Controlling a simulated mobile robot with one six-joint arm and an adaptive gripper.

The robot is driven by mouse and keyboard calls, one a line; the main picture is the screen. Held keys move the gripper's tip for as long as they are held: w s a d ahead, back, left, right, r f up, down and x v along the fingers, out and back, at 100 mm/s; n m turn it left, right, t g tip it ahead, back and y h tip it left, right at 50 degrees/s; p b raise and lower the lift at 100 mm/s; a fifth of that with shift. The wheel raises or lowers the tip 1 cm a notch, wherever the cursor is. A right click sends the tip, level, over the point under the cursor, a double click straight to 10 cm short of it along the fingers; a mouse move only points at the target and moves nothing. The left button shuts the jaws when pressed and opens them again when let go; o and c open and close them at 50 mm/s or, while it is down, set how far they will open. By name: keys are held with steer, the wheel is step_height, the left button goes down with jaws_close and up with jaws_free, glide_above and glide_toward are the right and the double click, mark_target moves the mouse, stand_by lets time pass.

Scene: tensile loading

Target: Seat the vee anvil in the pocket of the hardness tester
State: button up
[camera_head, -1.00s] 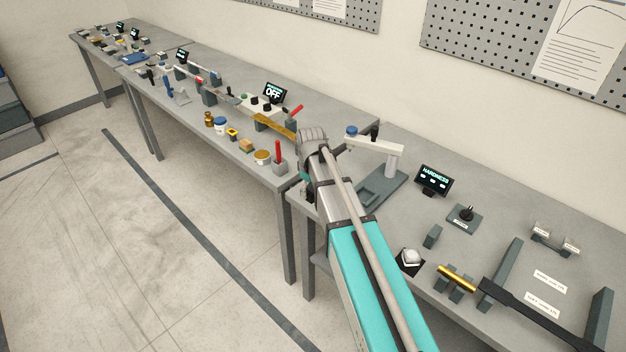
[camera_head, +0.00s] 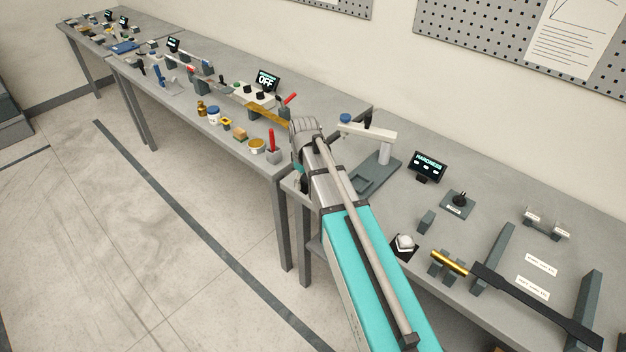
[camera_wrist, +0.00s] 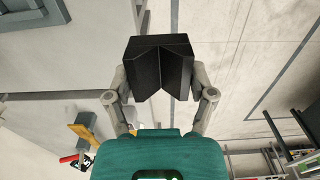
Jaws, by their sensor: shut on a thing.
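The vee anvil (camera_wrist: 158,65) is a black block with a V-shaped notch, seen close up in the wrist view. My gripper (camera_wrist: 160,80) is shut on it, one finger on each side. The hardness tester (camera_head: 384,150) stands on the near bench in the head view, with a white overhead arm and a grey base (camera_head: 380,172). The pocket (camera_head: 363,182) is a recess at the front of that base and looks empty. My arm reaches to the left of the tester, hiding most of my gripper and the anvil in the head view. A grey frame-like part (camera_wrist: 72,22) shows at the wrist view's upper left.
A HARDNESS display (camera_head: 428,166) stands right of the tester. The left bench holds a red-handled tool (camera_head: 272,145) and several small items near my arm.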

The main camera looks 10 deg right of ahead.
steer(key=shift+d, duration=0.15)
steer(key=s+d+r+p, duration=0.1)
steer(key=s+d, duration=0.2)
steer(key=d, duration=0.5)
steer(key=s+d+r+p, duration=0.1)
steer(key=s+d, duration=0.2)
steer(key=d, duration=0.6)
steer(key=shift+d+r, duration=0.15)
steer(key=shift+d, duration=0.15)
steer(key=b, duration=0.9)
glide_above(358, 184)
steer(key=f, duration=0.9)
steer(key=shift+s+a, duration=0.1)
steer(key=shift+s, duration=0.3)
steer(key=shift+f, duration=0.1)
steer(key=shift+w+f+b, duration=0.4)
steer(key=shift+f+b, duration=0.35)
steer(key=shift+f, duration=0.05)
steer(key=shift+f+b, duration=1.1)
steer(key=shift+b, duration=0.05)
